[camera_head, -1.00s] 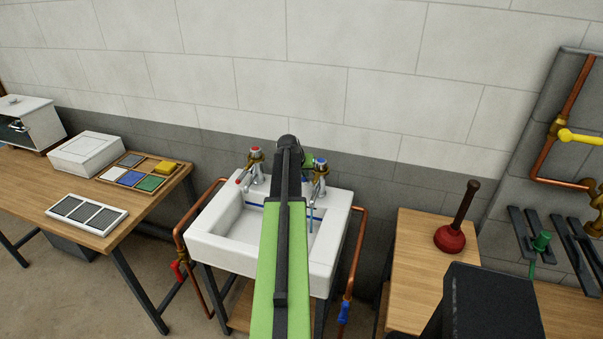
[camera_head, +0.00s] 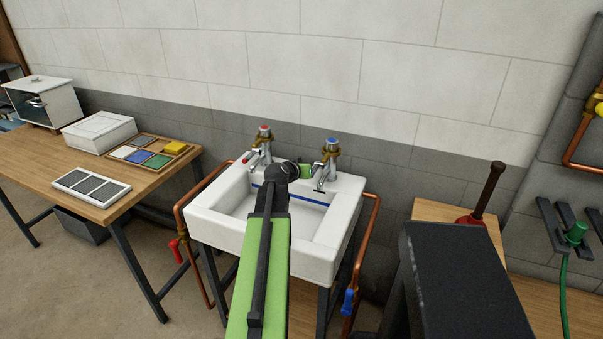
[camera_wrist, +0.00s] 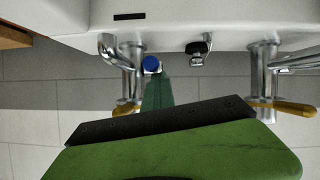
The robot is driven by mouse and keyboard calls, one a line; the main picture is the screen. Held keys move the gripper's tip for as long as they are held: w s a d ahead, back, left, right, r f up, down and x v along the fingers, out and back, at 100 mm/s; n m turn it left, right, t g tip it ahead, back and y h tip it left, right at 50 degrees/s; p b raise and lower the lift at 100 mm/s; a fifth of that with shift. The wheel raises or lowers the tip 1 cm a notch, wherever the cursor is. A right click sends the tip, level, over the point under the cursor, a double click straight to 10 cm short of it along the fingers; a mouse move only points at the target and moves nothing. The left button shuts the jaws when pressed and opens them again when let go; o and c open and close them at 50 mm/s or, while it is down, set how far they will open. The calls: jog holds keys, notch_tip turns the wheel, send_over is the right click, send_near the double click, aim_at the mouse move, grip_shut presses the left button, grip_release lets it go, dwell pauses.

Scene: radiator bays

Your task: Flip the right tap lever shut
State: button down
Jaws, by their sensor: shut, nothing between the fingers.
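The right tap (camera_head: 330,160), with a blue cap, stands at the back right of the white sink. My gripper (camera_head: 305,170) is shut and empty, its green end just left of this tap. The head view does not show the right lever clearly behind it. The wrist view is upside down and shows the right tap (camera_wrist: 130,75) at left. The round blue lever end (camera_wrist: 152,64) is at the tip of my green finger (camera_wrist: 157,92); I cannot tell whether they touch. No water shows under the right spout.
The left tap (camera_head: 264,145) has a red cap and a red-ended lever. The white sink (camera_head: 330,240) has copper pipes at both sides. A workbench (camera_head: 150,185) stands left. A red plunger (camera_head: 490,190) stands on wood at right. Open floor lies between bench and sink.

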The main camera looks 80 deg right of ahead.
jog(key=shift+s+a+f+b, duration=0.15)
jog(key=shift+s+f+b, duration=0.15)
jog(key=shift+f, duration=0.15)
jog(key=shift+w+a+f, duration=0.1)
jog(key=shift+a+f, duration=0.05)
notch_tip(320, 180, up, 6)
jog(key=w+p, duration=0.2)
jog(key=p, duration=0.3)
jog(key=w+a+p, duration=0.1)
jog(key=w+a, duration=0.1)
jog(key=a, duration=0.6)
jog(key=shift+a+r, duration=0.35)
jog(key=shift+r, duration=0.05)
